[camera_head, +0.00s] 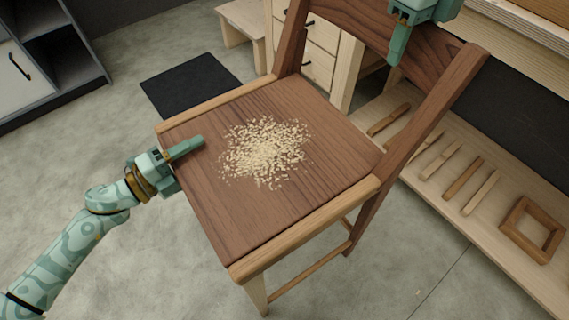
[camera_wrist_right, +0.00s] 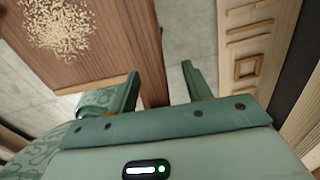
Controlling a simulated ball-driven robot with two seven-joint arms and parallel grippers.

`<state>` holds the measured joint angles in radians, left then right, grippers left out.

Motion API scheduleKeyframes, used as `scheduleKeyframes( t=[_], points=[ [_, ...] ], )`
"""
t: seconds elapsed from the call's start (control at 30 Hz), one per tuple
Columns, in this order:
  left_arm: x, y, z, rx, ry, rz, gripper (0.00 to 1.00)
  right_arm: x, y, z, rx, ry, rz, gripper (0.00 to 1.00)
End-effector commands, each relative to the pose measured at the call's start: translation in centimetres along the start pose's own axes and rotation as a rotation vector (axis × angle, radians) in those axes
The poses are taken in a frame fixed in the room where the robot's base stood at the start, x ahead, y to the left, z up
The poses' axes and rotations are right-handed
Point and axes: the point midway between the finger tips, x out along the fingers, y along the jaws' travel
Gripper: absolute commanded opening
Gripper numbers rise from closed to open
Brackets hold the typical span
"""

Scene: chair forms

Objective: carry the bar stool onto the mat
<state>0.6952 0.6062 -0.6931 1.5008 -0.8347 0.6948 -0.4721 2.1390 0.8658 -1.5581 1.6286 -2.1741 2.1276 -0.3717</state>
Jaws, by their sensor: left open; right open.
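My left gripper (camera_head: 197,153) is open at the seat's left edge, one finger above the seat; the other finger is hidden. My right gripper (camera_head: 398,48) is open at the back's top rail. In the right wrist view its fingers (camera_wrist_right: 160,82) stand apart with brown wood between them.
A low pale shelf (camera_head: 450,190) with wooden tools and a square frame (camera_head: 532,229) runs along the right. A pale drawer unit (camera_head: 318,50) stands behind the chair. A grey cabinet (camera_head: 45,55) is at far left. Floor between chair and mat is clear.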

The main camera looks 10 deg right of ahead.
Motion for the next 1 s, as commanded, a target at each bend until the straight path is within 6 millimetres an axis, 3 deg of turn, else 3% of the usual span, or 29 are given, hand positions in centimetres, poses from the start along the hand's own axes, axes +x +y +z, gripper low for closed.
scheduleKeyframes(
  t=[0.1,0.27,0.3,1.0],
  points=[
    [-0.02,0.01,-0.01,0.000,0.000,0.000,0.51,-0.01,-0.01,-0.01,0.000,0.000,0.000,0.49],
    [-0.04,0.03,-0.01,-0.001,0.000,0.000,0.06,-0.02,-0.01,0.00,0.000,0.000,0.000,0.05],
    [-0.04,0.04,-0.01,-0.001,0.000,0.000,0.00,-0.02,-0.02,0.00,0.000,0.000,0.000,0.00],
    [-0.13,0.22,-0.03,-0.001,-0.001,0.004,0.00,-0.07,-0.08,-0.01,0.001,0.000,0.000,0.00]
  ],
)
